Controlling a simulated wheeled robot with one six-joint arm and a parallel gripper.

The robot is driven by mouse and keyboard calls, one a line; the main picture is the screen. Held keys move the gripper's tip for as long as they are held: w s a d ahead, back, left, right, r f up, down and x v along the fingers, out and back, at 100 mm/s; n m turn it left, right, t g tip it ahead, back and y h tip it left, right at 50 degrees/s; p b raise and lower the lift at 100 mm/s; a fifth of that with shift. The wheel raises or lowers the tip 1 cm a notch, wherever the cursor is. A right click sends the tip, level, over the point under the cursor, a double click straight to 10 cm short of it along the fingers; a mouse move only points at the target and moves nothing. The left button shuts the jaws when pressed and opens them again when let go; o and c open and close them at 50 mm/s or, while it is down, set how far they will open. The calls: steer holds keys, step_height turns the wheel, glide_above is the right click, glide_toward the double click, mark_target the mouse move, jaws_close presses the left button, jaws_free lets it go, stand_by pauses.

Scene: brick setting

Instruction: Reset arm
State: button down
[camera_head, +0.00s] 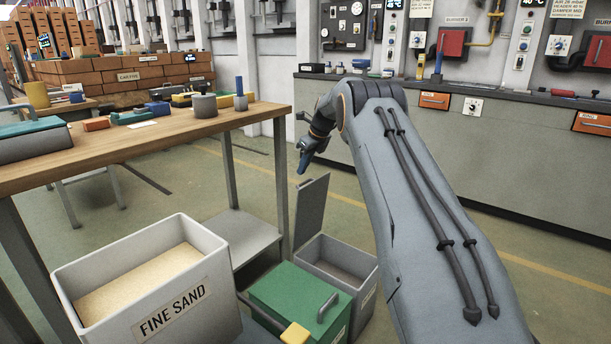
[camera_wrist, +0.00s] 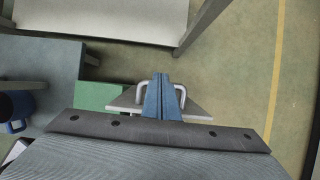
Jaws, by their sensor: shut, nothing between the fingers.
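My gripper (camera_head: 304,158) hangs in the air to the right of the wooden table, above the floor, with its fingers pointing down. In the wrist view its two blue fingers (camera_wrist: 163,98) are together with nothing between them. The grey arm reaches from the lower right of the head view up and back to the gripper. Below the gripper stands a grey bin (camera_head: 352,268) with its lid (camera_head: 311,214) standing open. The gripper is apart from the lid and the bin.
The wooden table (camera_head: 215,125) on the left holds tools and small boxes. A grey counter (camera_head: 400,130) runs along the back right. Open floor (camera_head: 345,205) lies between table and counter.

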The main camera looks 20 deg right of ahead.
step_height(320, 180, up, 6)
steer(key=w+r, duration=0.1)
steer(key=s+a+n, duration=0.5)
steer(key=s+n, duration=0.1)
steer(key=s, duration=0.1)
steer(key=s+a+f+n+g+h, duration=0.1)
steer(key=s+a+f+n, duration=0.25)
steer(key=s+n, duration=0.8)
steer(key=s+a+f+n+h, duration=0.15)
steer(key=s+a+n, duration=0.25)
steer(key=s, duration=1.4)
steer(key=s+a+f+n+g, duration=0.1)
steer(key=s+a+f+n, duration=0.2)
steer(key=s+n, duration=0.8)
steer(key=s+a+r+n+g, duration=0.1)
steer(key=s+a+r, duration=0.3)
steer(key=s+a, duration=0.25)
steer(key=s+a+r+g, duration=0.1)
steer(key=s+a+r, duration=0.2)
steer(key=s+a, duration=0.4)
steer(key=s+d+r+m+p, duration=0.2)
steer(key=d+r+m+p, duration=0.2)
steer(key=d+r+p, duration=0.9)
step_height(320, 180, up, 2)
steer(key=p, duration=0.9)
steer(key=shift+p, duration=0.35)
